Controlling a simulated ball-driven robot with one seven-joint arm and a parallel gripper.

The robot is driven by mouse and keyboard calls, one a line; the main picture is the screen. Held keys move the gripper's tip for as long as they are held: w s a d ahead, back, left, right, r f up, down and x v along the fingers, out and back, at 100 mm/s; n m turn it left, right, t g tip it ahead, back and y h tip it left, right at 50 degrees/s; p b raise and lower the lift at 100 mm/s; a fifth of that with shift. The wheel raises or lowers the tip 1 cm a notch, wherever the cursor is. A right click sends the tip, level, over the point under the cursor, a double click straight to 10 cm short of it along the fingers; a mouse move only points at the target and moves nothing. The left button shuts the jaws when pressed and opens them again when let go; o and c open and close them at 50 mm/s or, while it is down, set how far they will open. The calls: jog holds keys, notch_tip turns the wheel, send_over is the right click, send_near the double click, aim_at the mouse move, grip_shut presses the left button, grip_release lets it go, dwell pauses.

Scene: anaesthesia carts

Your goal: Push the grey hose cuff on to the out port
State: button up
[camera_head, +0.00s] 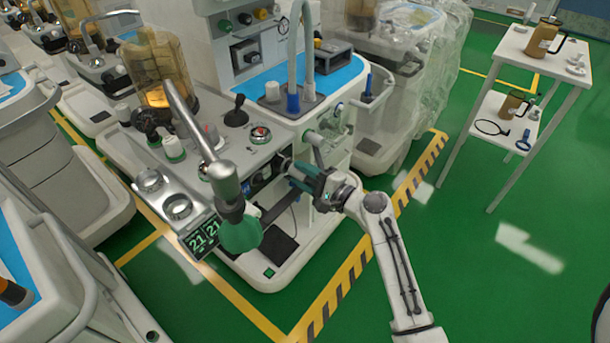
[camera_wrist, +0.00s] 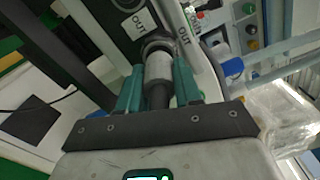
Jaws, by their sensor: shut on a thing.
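The grey hose cuff (camera_wrist: 158,68) stands between my gripper's teal fingers in the wrist view, with a darker hose section (camera_wrist: 157,96) behind it. My gripper (camera_wrist: 158,78) is shut on the cuff. The cuff's front end is at the round metal rim of the out port (camera_wrist: 156,42), between two OUT labels. It looks lined up with the port and touching or very near it; how far it sits on is hidden. In the head view my gripper (camera_head: 298,172) is at the cart's front panel, and its fingers largely hide the cuff.
In the head view, a green bag (camera_head: 241,236) hangs from a metal arm (camera_head: 190,122) left of my gripper. A display (camera_head: 202,238) is below left. Open green floor lies right, with a white side table (camera_head: 508,75) beyond.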

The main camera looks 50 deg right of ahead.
jog(key=shift+w, duration=0.7)
jog(key=o, duration=1.1)
jog(key=shift+s, duration=0.1)
jog(key=s, duration=1)
jog(key=shift+s+b, duration=0.3)
jog(key=shift+s, duration=0.05)
jog(key=shift+d, duration=0.1)
